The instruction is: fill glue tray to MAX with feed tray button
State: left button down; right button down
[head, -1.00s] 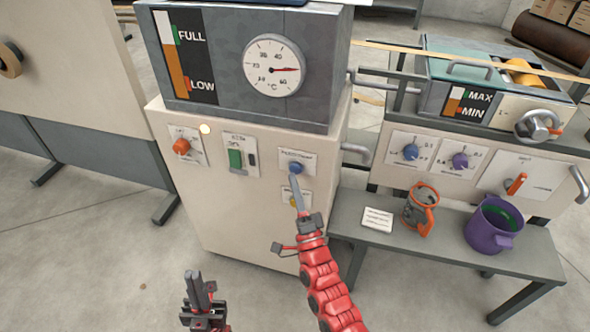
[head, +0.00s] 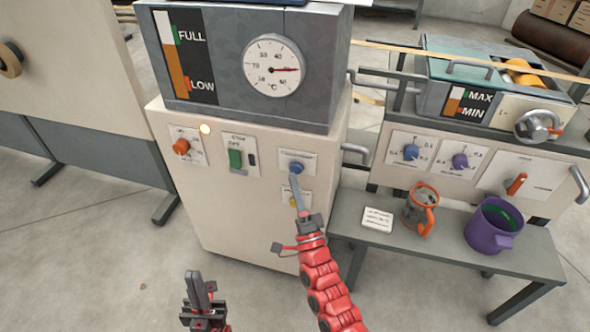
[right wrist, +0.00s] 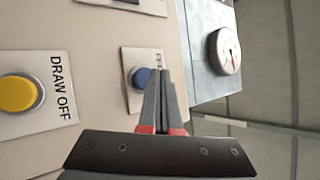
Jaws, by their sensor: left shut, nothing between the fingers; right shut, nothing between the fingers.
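The blue feed tray button (head: 296,168) is on the cream cabinet front, on a small label plate. It also shows in the right wrist view (right wrist: 142,77). My right gripper (head: 293,177) is shut and empty, its fingertips at the button's lower edge. In the right wrist view the fingertips (right wrist: 161,73) overlap the button's edge; whether they press it I cannot tell. The glue tray (head: 480,72) at the right has a MAX/MIN gauge (head: 454,104) with an orange strip; its exact level is too small to read. My left gripper (head: 197,282) is shut and empty, low in front of the cabinet.
The yellow draw-off button (right wrist: 18,93) is below the blue one. The tank (head: 240,110) above has a dial and FULL/LOW gauge.

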jog(key=shift+w+d+b, duration=0.1)
jog(key=shift+w+b, duration=0.3)
jog(key=shift+b, duration=0.2)
jog(key=shift+w+d+b, duration=0.15)
jog(key=shift+w+b, duration=0.25)
jog(key=shift+b, duration=0.05)
dwell(0.7)
jog(key=shift+s, duration=0.1)
dwell(5.6)
jog(key=shift+s+a, duration=0.25)
jog(key=shift+s, duration=0.45)
